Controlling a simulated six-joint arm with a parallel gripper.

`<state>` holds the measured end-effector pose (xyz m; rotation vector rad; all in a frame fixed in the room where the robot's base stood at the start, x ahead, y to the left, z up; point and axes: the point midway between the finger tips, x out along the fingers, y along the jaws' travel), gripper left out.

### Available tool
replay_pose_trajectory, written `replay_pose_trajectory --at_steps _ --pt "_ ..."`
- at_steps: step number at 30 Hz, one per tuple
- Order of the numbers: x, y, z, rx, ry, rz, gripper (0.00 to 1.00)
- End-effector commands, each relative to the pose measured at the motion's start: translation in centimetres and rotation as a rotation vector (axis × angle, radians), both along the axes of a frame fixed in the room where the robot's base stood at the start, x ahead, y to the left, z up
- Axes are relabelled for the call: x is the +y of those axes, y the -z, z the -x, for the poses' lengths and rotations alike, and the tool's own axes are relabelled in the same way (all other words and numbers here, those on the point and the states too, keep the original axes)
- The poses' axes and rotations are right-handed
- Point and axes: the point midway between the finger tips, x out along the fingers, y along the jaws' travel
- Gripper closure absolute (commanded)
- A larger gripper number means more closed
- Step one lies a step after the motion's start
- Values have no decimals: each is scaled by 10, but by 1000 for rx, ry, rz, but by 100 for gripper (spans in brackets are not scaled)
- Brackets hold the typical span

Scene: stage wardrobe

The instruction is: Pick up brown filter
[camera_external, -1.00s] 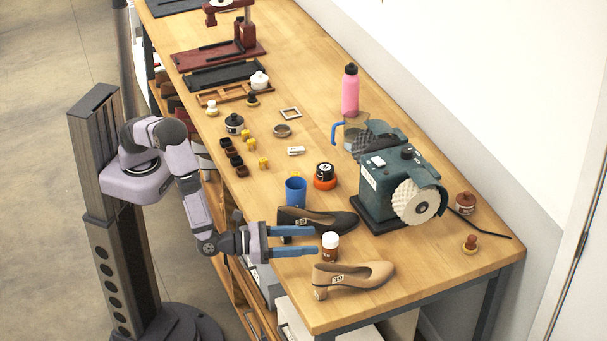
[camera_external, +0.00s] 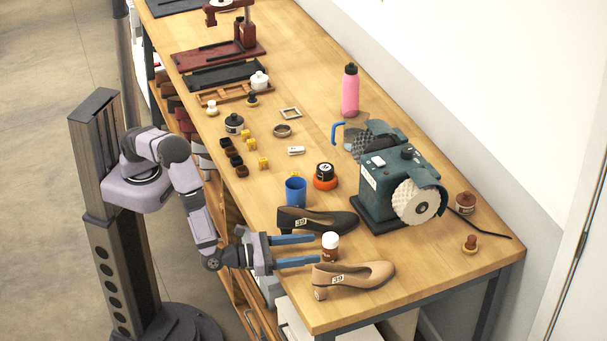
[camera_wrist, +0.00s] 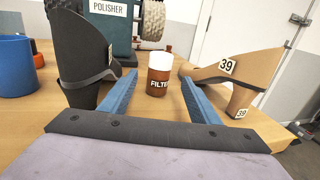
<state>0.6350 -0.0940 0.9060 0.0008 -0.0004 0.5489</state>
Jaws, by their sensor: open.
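The brown filter (camera_external: 330,247) is a small brown bottle with a white cap, upright on the bench between the black shoe and the tan shoe. In the wrist view the filter (camera_wrist: 159,74) stands ahead between my blue fingers, its label reading "FILTE" with the rest cut off. My gripper (camera_external: 317,249) is open and empty, its fingers level and pointing at the filter from the bench's front side. In the wrist view the fingertips (camera_wrist: 158,78) spread to either side of the filter. I cannot tell whether they touch it.
A black shoe (camera_external: 318,219) lies close to the left finger and a tan shoe (camera_external: 355,273) close to the right. A blue cup (camera_external: 296,191) and a green polisher (camera_external: 388,180) stand farther back.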

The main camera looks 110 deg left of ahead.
Motion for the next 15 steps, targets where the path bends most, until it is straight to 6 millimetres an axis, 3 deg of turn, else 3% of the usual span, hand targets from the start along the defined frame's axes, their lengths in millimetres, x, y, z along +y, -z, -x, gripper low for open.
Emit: replay_pose_trajectory --at_steps 9,15 --pt "22 -4 -31 0 -3 1 44" --pt "26 -3 -40 0 -1 0 44"
